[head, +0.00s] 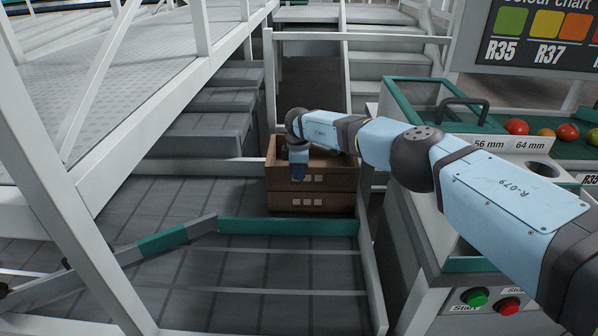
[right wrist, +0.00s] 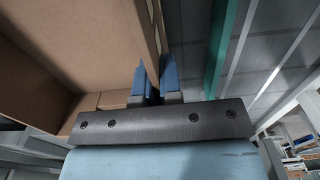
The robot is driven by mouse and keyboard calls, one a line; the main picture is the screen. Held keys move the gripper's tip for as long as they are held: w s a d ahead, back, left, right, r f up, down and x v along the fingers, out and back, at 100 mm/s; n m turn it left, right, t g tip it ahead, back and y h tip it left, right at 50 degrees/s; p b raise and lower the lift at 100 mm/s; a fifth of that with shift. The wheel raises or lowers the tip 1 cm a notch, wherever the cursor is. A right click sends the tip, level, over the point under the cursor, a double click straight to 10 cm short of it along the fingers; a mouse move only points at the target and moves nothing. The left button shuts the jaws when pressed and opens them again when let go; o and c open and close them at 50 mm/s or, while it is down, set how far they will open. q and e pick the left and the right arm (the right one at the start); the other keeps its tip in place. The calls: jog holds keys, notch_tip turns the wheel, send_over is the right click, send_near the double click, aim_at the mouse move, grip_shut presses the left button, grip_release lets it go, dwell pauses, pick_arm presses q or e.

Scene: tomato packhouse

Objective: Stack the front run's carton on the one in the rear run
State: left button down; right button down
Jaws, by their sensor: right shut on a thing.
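Two brown cartons show in the middle of the head view, one above the other. The upper carton (head: 338,180) appears to rest squarely on the lower carton (head: 310,203); whether a small gap is left between them I cannot tell. My right gripper (head: 298,176) points down at the near wall of the upper carton, left of its middle. In the right wrist view my right gripper (right wrist: 157,88) has its blue fingers on either side of the upper carton's wall (right wrist: 130,35), shut on it. The carton's inside is partly hidden by my arm. My left gripper is not in view.
A grey conveyor with a green-and-grey guide rail (head: 288,227) lies in front of the cartons. A sizing machine (head: 440,215) with tomatoes and buttons stands close on the right under my arm. White railings (head: 60,190) rise on the left, stairs (head: 385,75) behind.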

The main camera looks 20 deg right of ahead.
jog(key=shift+f, duration=0.2)
jog(key=c, duration=1.7)
grip_release()
jog(key=o, duration=0.5)
jog(key=c, duration=0.3)
